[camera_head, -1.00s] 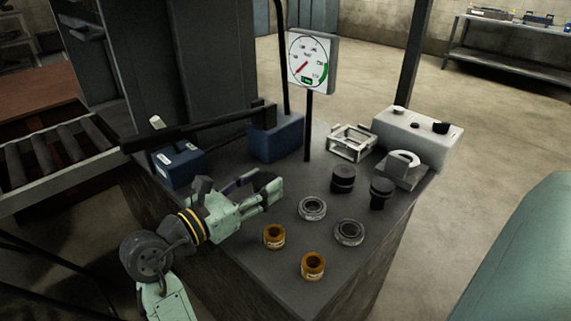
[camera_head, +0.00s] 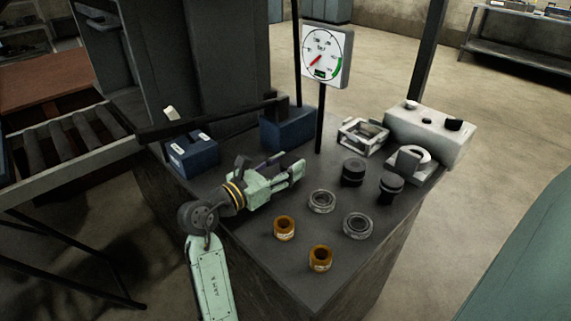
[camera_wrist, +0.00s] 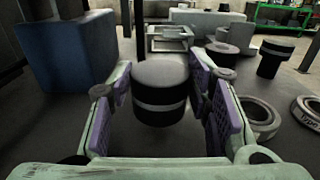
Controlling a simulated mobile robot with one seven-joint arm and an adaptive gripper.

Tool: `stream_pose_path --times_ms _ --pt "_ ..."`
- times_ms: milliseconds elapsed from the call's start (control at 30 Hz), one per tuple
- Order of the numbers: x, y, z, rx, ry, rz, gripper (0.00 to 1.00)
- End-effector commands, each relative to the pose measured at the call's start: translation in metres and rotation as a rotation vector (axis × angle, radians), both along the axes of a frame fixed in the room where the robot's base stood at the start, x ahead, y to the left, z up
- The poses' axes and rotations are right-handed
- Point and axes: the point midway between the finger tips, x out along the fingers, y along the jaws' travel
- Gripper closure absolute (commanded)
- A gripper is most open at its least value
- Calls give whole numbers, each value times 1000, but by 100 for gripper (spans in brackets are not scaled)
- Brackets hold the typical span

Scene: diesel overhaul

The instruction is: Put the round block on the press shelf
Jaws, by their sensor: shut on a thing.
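The round block (camera_wrist: 160,92) is a dark cylinder with a pale band around its side. In the wrist view it stands upright between the purple-padded fingers of my gripper (camera_wrist: 165,106). My gripper is shut on it. In the head view my gripper (camera_head: 291,172) reaches over the left part of the dark bench top, and the block is hard to make out between the fingers. I cannot tell whether it touches the bench. No surface is clearly marked as the press shelf; a tall grey machine frame (camera_head: 200,55) stands behind the bench at left.
Two dark cylinders (camera_head: 353,172) (camera_head: 391,187), two bearing rings (camera_head: 321,201) (camera_head: 357,225) and two brass bushings (camera_head: 284,228) (camera_head: 320,258) stand right of my gripper. Blue blocks (camera_head: 289,130) (camera_head: 192,157), a long dark bar (camera_head: 210,122) and a gauge (camera_head: 326,53) are behind.

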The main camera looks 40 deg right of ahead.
Motion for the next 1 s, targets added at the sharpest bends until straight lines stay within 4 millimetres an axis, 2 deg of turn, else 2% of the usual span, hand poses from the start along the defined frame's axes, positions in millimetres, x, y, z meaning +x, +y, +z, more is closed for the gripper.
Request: stream_pose_path --times_ms 233,767,800,1000 --pt "0 0 3 -6 -3 0 100" --pt "0 1 -8 -7 -5 1 100" --pt "0 0 -11 -2 -1 0 53" --pt "0 0 -11 -1 -1 0 40"
